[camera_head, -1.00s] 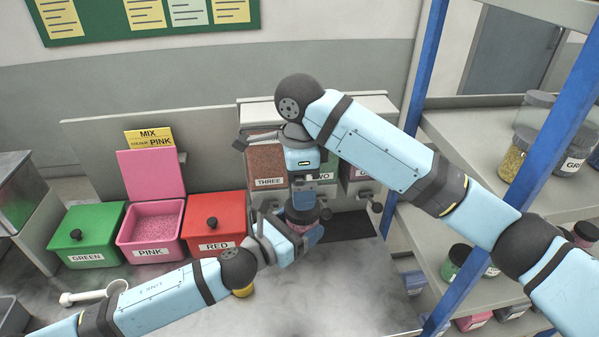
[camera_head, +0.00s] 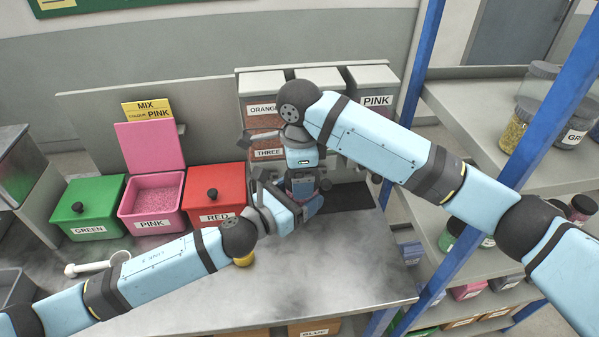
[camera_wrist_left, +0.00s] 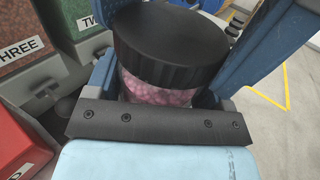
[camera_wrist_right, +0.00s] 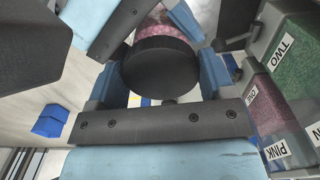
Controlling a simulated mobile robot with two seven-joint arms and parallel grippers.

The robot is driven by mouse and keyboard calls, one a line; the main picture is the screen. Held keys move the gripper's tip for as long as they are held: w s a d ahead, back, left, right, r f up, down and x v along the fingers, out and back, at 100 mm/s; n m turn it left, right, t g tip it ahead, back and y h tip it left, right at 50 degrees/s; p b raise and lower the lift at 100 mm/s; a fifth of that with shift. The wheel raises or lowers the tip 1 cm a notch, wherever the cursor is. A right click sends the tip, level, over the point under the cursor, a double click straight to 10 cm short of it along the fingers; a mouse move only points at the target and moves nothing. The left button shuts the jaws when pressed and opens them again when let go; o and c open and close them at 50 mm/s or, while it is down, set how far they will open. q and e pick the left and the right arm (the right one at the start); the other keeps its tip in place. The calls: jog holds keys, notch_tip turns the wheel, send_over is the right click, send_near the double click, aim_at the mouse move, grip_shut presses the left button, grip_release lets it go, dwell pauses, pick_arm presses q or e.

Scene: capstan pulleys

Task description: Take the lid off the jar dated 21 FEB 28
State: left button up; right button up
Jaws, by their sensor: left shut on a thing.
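A clear jar of pink beads (camera_wrist_left: 158,92) with a black lid (camera_wrist_left: 172,42) is held in my left gripper (camera_head: 290,213), which is shut around the jar's body below the lid. The lid also shows in the right wrist view (camera_wrist_right: 161,72). My right gripper (camera_wrist_right: 163,80) has come down over the jar from above. Its fingers are spread, one on each side of the lid, and I cannot tell whether they touch it. In the head view the jar is mostly hidden by both grippers. No date label is readable in any view.
A green bin (camera_head: 88,210), an open pink bin (camera_head: 152,197) and a red bin (camera_head: 215,192) stand left on the counter. Labelled dispensers (camera_head: 262,85) stand behind my grippers. A shelf (camera_head: 470,110) with several jars is at right. The front counter is mostly clear.

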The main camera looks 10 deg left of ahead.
jog(key=n, duration=0.4)
jog(key=shift+s, duration=0.1)
jog(key=n, duration=0.4)
jog(key=shift+d, duration=0.15)
jog(key=n, duration=0.6)
jog(key=shift+d+n, duration=0.1)
jog(key=shift+n, duration=0.3)
jog(key=n, duration=0.6)
jog(key=shift+d, duration=0.15)
jog(key=n, duration=0.7)
jog(key=shift+d+r, duration=0.1)
jog(key=n, duration=0.6)
jog(key=shift+w, duration=0.25)
jog(key=n, duration=0.7)
jog(key=shift+w, duration=0.1)
jog(key=n, duration=0.6)
jog(key=shift+w+a, duration=0.1)
jog(key=shift+a, duration=0.1)
jog(key=n, duration=0.7)
jog(key=shift+a, duration=0.15)
jog(key=shift+r, duration=0.15)
jog(key=shift+r, duration=1)
